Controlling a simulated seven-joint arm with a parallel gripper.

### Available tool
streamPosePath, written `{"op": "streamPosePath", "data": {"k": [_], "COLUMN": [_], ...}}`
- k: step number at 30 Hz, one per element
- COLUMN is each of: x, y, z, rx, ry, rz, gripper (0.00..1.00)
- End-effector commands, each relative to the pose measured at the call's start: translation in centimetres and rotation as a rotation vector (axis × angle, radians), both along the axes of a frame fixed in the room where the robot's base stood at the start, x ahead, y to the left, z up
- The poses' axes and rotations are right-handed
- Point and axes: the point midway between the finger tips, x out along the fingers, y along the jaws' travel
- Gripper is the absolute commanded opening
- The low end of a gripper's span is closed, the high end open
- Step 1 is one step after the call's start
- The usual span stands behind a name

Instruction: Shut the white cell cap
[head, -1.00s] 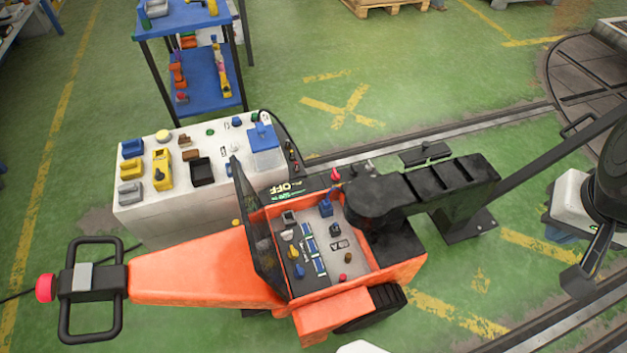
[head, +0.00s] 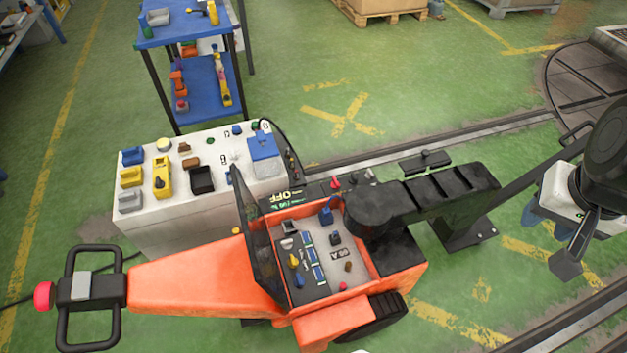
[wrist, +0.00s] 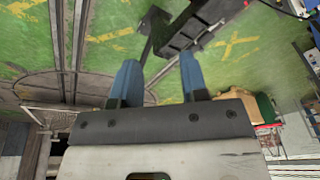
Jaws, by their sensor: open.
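The orange cart (head: 205,271) has an open compartment with a grey panel (head: 318,245). Small parts stand on it: a pale grey-white piece (head: 289,227), a yellow one (head: 293,260), a blue one (head: 326,216), and dark and red ones. I cannot tell for sure which is the white cell cap; the pale piece is the nearest match in colour. My gripper (head: 543,222) is at the far right, well apart from the cart. In the wrist view my gripper (wrist: 160,80) shows two blue fingers spread apart with nothing between them.
A black arm-like beam (head: 440,195) juts right from the cart, and a raised dark lid (head: 258,225) stands at the compartment's left. A white bench (head: 185,225) with several coloured parts is behind. Open green floor (head: 440,80) lies beyond the rail.

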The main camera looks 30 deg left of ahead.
Motion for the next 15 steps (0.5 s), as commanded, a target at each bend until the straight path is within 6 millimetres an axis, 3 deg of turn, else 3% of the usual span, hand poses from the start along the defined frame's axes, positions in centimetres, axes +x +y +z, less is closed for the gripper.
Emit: {"op": "streamPosePath", "data": {"k": [15], "x": [10.8], "y": [8.3], "z": [-4.2], "rx": [0.153], "ry": [0.104], "rz": [-0.06], "gripper": [0.4]}}
